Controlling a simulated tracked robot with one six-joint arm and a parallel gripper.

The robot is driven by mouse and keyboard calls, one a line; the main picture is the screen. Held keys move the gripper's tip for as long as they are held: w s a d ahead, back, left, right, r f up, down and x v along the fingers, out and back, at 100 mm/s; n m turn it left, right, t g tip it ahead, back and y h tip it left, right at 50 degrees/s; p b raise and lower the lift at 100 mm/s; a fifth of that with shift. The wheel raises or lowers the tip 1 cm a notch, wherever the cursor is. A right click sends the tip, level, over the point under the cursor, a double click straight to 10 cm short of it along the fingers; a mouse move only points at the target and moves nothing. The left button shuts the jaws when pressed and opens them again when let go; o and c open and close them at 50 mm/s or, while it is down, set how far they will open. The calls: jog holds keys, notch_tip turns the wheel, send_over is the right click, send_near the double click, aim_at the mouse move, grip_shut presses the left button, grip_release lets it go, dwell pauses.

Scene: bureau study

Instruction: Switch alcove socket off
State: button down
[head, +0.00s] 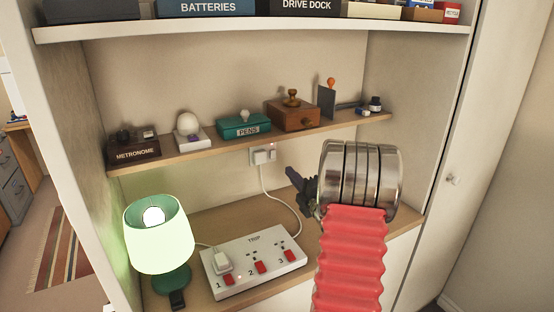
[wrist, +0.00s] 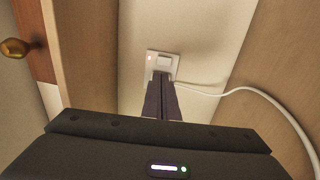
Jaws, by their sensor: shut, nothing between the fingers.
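The alcove socket (head: 260,157) is a white plate on the alcove's back wall, just under the middle shelf, with a white plug and cable at it. It also shows in the wrist view (wrist: 164,60), with a small red light or mark on its left and a rocker-like part beside it. My gripper (head: 289,171) is dark and shut, with nothing held, just right of the socket in the head view. In the wrist view its fingertips (wrist: 162,76) overlap the plate's lower edge. I cannot tell whether they touch it. The fingers hide part of the socket's lower side.
A white power strip (head: 235,278) marked TRIP with red switches sits on the lower shelf, beside a lit green lamp (head: 160,235). The middle shelf (head: 205,154) holds a metronome box, a pens box and a wooden box above the socket. A white cable (wrist: 240,92) runs right.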

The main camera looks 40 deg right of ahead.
aim_at(272, 153)
jog(key=x, duration=1.1)
jog(key=shift+a, duration=0.15)
